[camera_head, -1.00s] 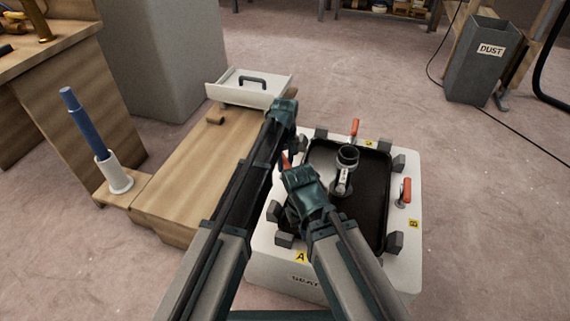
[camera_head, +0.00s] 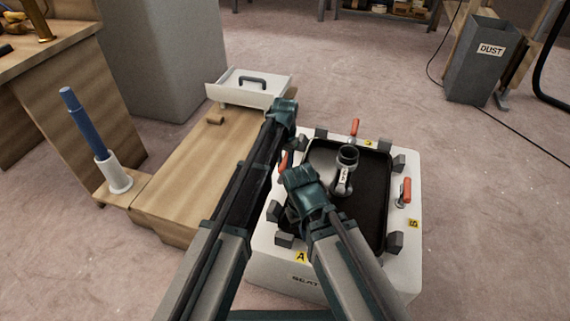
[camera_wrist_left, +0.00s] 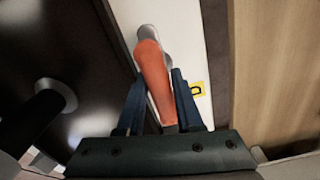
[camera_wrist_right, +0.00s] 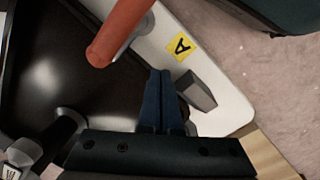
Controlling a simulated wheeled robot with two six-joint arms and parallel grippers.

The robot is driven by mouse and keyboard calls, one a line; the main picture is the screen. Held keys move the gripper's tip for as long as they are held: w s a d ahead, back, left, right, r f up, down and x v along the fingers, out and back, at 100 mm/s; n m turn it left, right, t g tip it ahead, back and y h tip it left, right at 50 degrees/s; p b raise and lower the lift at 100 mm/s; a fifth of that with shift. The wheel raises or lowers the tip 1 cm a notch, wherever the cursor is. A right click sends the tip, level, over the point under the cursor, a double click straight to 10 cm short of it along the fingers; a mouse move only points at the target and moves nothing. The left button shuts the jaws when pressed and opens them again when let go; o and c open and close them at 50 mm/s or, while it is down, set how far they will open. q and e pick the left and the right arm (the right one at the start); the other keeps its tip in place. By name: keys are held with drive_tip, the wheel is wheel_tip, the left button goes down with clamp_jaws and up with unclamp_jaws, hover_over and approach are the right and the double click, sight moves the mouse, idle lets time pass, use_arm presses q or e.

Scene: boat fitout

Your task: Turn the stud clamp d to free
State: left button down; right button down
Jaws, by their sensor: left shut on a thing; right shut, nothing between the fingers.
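Stud clamp d has an orange handle (camera_wrist_left: 154,75) on a grey pivot, beside a yellow label (camera_wrist_left: 197,89) on the white rim. My left gripper (camera_wrist_left: 160,104) is shut on this handle, with a blue finger on each side. In the head view the clamp's handle (camera_head: 283,164) shows only in part behind my arms. My right gripper (camera_wrist_right: 163,82) is shut and empty over the rim and dark plate, next to a grey block and the A label (camera_wrist_right: 180,46). Another orange handle (camera_wrist_right: 118,32) is close by it.
The white seat box (camera_head: 412,255) carries a dark plate (camera_head: 365,205) with a grey upright fitting (camera_head: 346,168). Orange clamps stand at the back (camera_head: 354,127) and right (camera_head: 405,191), with grey blocks around the edge. A wooden bench (camera_head: 180,170) adjoins on the left.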

sight(285, 159)
use_arm(q)
drive_tip(key=shift+m, duration=1)
drive_tip(key=c, duration=0.6)
unclamp_jaws()
drive_tip(key=shift+r, duration=0.15)
use_arm(e)
drive_tip(key=shift+r, duration=0.15)
use_arm(q)
wheel_tip(285, 159, up, 14)
drive_tip(key=p, duration=1.4)
drive_tip(key=shift+f, duration=0.2)
use_arm(e)
wheel_tip(285, 159, up, 14)
drive_tip(key=shift+f, duration=0.2)
